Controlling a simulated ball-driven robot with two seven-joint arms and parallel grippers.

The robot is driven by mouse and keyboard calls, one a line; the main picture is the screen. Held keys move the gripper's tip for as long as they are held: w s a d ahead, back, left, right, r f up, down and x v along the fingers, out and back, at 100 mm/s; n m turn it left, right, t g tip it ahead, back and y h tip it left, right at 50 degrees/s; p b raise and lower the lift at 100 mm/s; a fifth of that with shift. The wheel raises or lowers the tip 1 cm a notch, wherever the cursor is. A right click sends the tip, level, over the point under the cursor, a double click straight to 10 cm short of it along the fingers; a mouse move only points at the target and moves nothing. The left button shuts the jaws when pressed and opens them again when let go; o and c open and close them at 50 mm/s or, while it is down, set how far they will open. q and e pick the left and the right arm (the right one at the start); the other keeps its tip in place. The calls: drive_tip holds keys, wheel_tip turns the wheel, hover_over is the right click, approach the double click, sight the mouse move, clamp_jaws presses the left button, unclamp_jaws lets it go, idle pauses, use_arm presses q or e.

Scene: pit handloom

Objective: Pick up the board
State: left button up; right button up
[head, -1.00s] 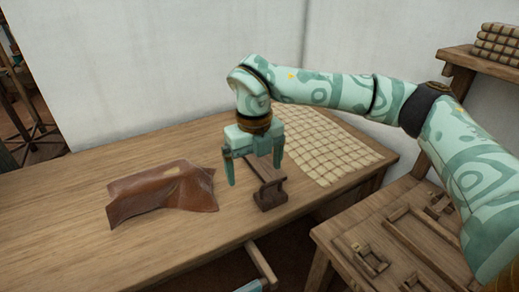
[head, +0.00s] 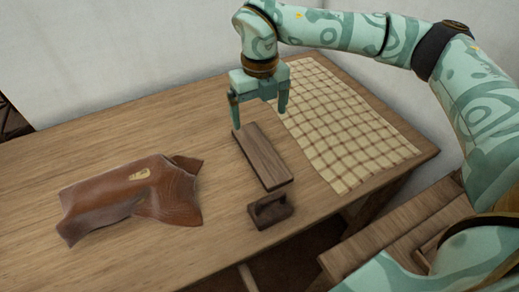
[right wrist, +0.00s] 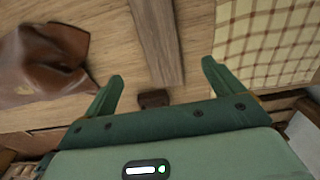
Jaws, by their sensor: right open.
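The board (head: 262,158) is a dark, narrow wooden plank lying flat on the wooden table. It also shows in the right wrist view (right wrist: 157,40), running away from the gripper. My right gripper (head: 259,118) is open and empty, pointing down above the board's far end in the head view. Its fingers stand apart on either side of the board's line; the exact height above it is hard to tell. In the right wrist view the open fingers (right wrist: 163,70) frame the board's near stretch. My left gripper is not in view.
A brown leather piece (head: 135,196) lies left of the board. A checked cloth (head: 345,125) lies to its right. A small dark block with a handle (head: 270,210) sits just beyond the board's near end, by the table's front edge. Bare tabletop (head: 120,135) lies at the left.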

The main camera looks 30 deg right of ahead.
drive_tip(key=b, duration=0.2)
hover_over(260, 150)
wheel_tip(260, 150, down, 7)
drive_tip(key=shift+w+r, duration=0.1)
drive_tip(key=shift+r, duration=0.05)
drive_tip(key=shift+f, duration=0.4)
drive_tip(key=f+b, duration=0.1)
drive_tip(key=f, duration=0.1)
drive_tip(key=f+b, duration=0.2)
drive_tip(key=f, duration=0.1)
drive_tip(key=shift+s, duration=0.2)
drive_tip(key=shift+f, duration=0.2)
drive_tip(key=shift+r, duration=0.2)
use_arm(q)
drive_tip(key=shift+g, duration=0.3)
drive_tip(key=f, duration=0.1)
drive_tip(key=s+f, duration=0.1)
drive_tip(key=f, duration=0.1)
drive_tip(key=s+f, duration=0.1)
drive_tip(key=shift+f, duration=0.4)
use_arm(e)
drive_tip(key=c, duration=1.2)
